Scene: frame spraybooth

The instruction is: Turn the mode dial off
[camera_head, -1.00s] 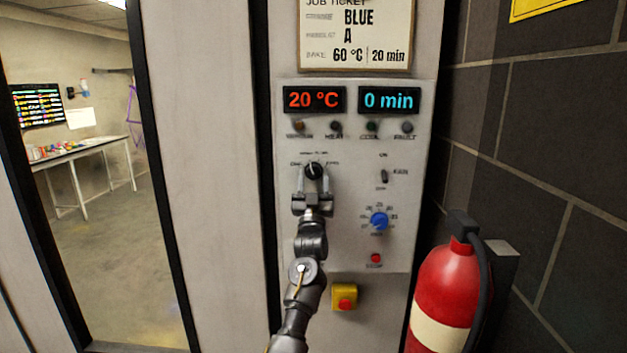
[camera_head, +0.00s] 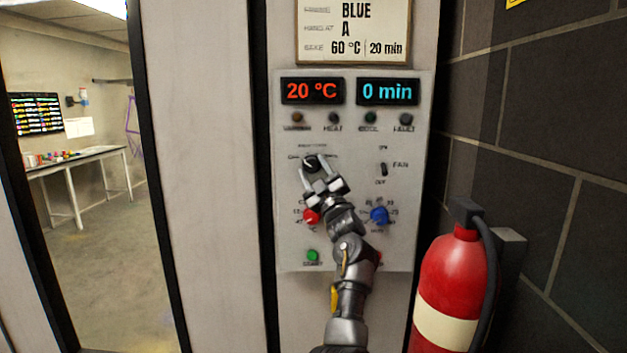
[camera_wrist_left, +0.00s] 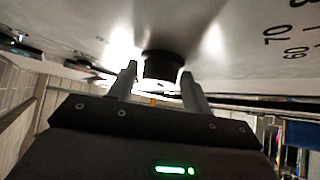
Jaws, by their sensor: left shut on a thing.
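The mode dial (camera_head: 311,161) is a small black knob on the grey control panel, below the 20 °C display. My left gripper (camera_head: 312,167) is shut on the dial, one finger on each side, with the hand tilted so that the fingers lean up and to the left. In the left wrist view the black dial (camera_wrist_left: 161,67) sits between the two fingers of the gripper (camera_wrist_left: 158,78). The dial's pointer and small labels are too blurred to read exactly. My right gripper is not in view.
A fan switch (camera_head: 383,169), a blue knob (camera_head: 379,215), a red knob (camera_head: 311,216) and a green button (camera_head: 312,256) are close by on the panel. A red fire extinguisher (camera_head: 452,275) stands at the lower right. A job ticket (camera_head: 353,35) hangs above.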

